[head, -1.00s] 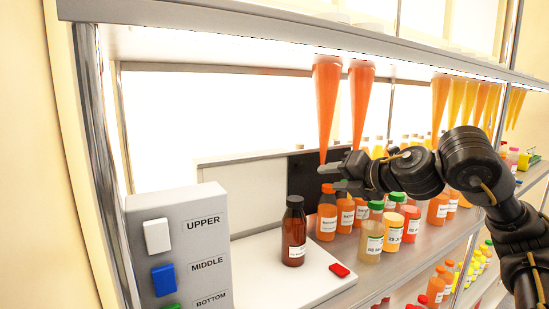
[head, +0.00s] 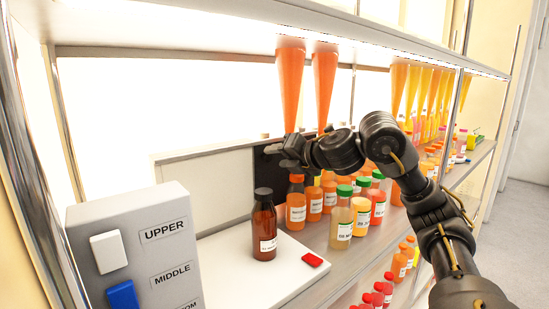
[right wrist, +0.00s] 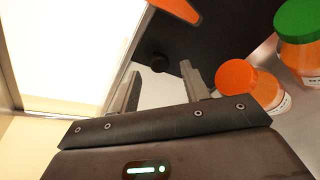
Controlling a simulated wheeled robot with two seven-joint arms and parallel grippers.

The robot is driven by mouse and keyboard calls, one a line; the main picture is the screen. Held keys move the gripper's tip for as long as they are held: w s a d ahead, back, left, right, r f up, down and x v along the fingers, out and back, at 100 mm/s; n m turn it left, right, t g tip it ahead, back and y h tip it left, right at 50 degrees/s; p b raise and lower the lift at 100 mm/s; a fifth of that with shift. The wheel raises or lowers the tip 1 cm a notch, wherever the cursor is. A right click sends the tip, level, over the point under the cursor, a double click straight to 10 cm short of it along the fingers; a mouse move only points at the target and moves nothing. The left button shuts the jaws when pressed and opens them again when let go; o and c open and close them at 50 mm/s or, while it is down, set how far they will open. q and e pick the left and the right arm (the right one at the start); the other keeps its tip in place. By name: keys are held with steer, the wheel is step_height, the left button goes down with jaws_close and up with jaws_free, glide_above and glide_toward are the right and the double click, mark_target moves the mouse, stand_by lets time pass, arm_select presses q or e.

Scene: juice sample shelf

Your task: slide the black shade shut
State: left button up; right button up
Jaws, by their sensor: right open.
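The black shade (head: 268,172) is a dark upright panel behind the bottles, at the right end of a white panel (head: 205,195). My right arm and the front bottles hide part of it. In the right wrist view the dark shade (right wrist: 205,50) fills the upper middle, with a round black knob (right wrist: 160,63) on it. My right gripper (head: 287,152) is at the top part of the shade. In the wrist view its open fingers (right wrist: 162,85) stand on either side below the knob, with nothing between them; contact cannot be told. My left gripper is not in view.
A brown bottle (head: 264,228) stands on a white base (head: 235,265) near a red button (head: 313,260). Several juice bottles (head: 341,222) crowd below my right gripper. Orange cones (head: 290,85) hang just above it. A grey switch box (head: 140,250) stands at the left.

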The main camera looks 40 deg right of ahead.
steer(key=shift+x, duration=1.4)
steer(key=shift+s, duration=0.1)
steer(key=shift+r, duration=0.1)
steer(key=shift+c, duration=0.5)
steer(key=shift+a, duration=0.1)
jaws_close()
